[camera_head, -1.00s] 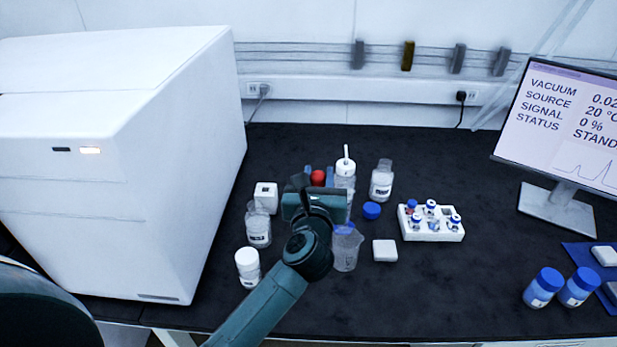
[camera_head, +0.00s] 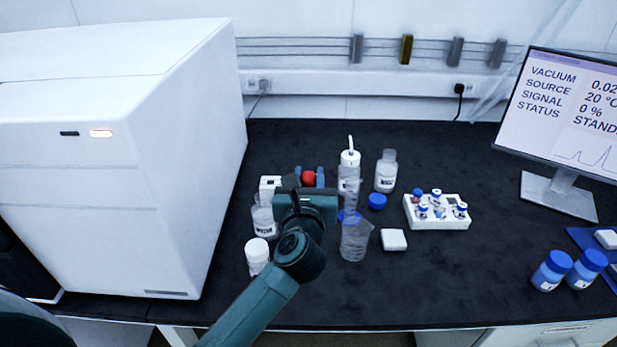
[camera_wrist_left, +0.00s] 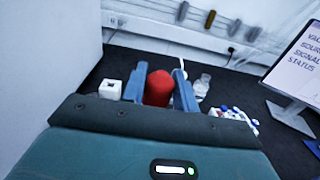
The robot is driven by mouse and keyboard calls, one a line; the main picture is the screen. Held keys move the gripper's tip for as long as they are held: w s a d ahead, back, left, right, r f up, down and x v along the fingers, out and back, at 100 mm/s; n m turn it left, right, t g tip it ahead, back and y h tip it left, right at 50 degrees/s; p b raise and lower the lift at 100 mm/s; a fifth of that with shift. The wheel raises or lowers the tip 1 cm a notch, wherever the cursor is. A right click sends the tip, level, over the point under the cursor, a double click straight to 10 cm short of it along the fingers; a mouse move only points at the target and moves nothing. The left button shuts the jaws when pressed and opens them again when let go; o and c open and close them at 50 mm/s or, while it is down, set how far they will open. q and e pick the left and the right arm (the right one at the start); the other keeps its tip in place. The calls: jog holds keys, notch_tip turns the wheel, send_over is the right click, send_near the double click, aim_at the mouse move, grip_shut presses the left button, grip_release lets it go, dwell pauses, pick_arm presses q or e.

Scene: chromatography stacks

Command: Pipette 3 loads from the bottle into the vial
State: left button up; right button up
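My left gripper (camera_head: 309,178) is over the middle-left of the bench with its blue fingers on either side of a red pipette bulb (camera_head: 309,179). In the left wrist view the red bulb (camera_wrist_left: 158,88) sits snugly between the fingers (camera_wrist_left: 160,92). The pipette's stem is hidden. An open, labelled clear bottle (camera_head: 386,173) stands to the right, with a blue cap (camera_head: 377,202) lying near it. A white rack (camera_head: 455,224) farther right holds several small vials (camera_head: 437,199), mostly blue-capped. I cannot tell which vial is the task's. My right gripper is not in view.
A wash bottle (camera_head: 349,162), a beaker (camera_head: 355,240), a labelled bottle (camera_head: 263,218) and a white-capped bottle (camera_head: 257,252) crowd around my arm. A white instrument (camera_head: 110,170) bounds the left, a monitor (camera_head: 570,130) the right.

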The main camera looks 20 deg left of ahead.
pick_arm(q)
jog(key=shift+f+b, duration=0.35)
jog(key=shift+f, duration=0.2)
jog(key=shift+p, duration=0.4)
jog(key=shift+c, duration=0.5)
grip_shut()
dwell(1.1)
